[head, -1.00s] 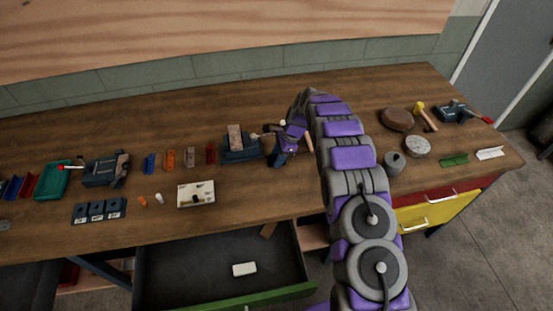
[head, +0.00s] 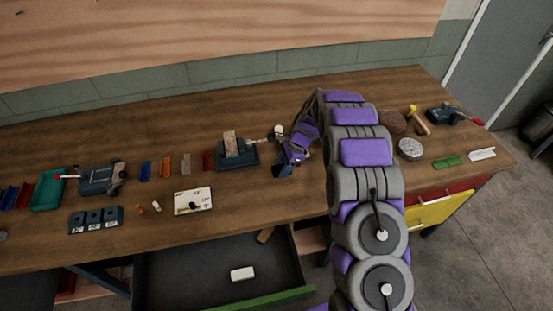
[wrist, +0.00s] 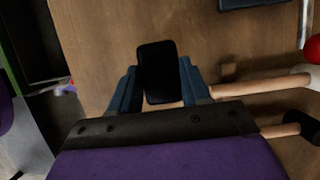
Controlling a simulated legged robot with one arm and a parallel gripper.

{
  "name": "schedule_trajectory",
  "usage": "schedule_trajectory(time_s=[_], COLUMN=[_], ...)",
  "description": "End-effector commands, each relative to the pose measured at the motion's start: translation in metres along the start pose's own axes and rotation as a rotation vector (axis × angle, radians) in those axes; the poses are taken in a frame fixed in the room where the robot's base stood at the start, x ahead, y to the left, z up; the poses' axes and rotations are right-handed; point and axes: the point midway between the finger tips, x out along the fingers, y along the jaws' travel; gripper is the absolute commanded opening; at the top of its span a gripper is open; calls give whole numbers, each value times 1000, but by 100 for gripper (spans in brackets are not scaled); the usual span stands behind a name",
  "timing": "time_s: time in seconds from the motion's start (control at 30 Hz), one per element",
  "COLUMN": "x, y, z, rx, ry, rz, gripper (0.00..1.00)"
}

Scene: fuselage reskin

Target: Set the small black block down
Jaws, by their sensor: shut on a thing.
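The small black block (wrist: 158,72) is between the two blue fingers of my gripper (wrist: 160,84) in the wrist view. My gripper is shut on it, and the block sticks out past the fingertips. Wooden bench top shows around the block; I cannot tell whether the block touches it. In the head view my gripper (head: 283,171) is low over the bench, to the right of the middle vise (head: 240,158). The block cannot be made out there.
Wooden handles (wrist: 262,84) lie close to the right of my gripper. An open drawer (head: 190,268) is below the bench's front edge. A card (head: 193,201) and several small coloured parts lie to the left. Bare bench (head: 255,205) lies in front of the vise.

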Motion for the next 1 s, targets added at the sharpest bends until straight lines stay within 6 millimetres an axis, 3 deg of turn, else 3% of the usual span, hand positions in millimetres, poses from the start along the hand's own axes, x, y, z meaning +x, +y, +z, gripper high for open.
schedule_trajectory(time_s=[0.23,0.5,1.0], x=[-12,-19,-23], y=[43,76,88], z=[-11,-22,-27], rx=[2,1,-31], ry=[-2,0,1], rz=[0,0,10], gripper=[0,0,0])
